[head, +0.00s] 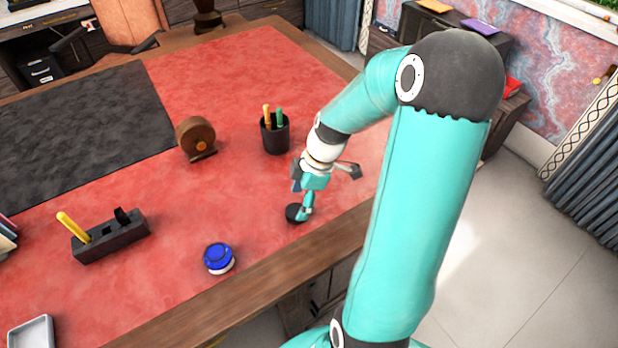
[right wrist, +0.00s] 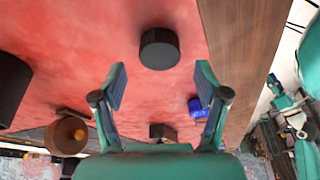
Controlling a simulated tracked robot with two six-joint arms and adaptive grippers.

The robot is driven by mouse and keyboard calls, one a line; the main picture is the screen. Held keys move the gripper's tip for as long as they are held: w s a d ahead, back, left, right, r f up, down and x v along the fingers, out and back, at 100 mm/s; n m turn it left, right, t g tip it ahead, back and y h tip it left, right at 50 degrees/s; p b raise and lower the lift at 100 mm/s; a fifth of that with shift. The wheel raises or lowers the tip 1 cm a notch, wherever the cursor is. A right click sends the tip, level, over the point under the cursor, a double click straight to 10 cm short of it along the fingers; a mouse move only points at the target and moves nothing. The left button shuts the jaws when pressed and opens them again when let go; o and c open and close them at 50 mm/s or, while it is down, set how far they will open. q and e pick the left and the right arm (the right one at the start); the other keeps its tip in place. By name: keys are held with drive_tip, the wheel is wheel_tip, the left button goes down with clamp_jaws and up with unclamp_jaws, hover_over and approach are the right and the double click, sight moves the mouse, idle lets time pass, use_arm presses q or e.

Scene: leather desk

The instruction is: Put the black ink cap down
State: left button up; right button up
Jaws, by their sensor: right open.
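The black ink cap (head: 293,213) is a short dark round piece on the red desk top, close to the wooden front edge. It also shows in the right wrist view (right wrist: 160,49), where it stands on the red surface with nothing gripping it. My right gripper (head: 304,208) is over the desk beside the cap, and its fingers hide part of it in the head view. In the right wrist view my right gripper (right wrist: 160,80) is open and empty, with the cap ahead of the gap between its fingertips. My left gripper is not in view.
A blue-capped ink pot (head: 219,258) stands near the front edge. A black pen cup (head: 275,135) and a brown round tape dispenser (head: 196,138) stand behind. A dark block holder (head: 110,238) with a yellow stick is at left. Red surface between them is clear.

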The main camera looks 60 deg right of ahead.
drive_tip(key=v, duration=0.8)
drive_tip(key=shift+r, duration=0.25)
drive_tip(key=shift+s, duration=0.1)
idle(1.1)
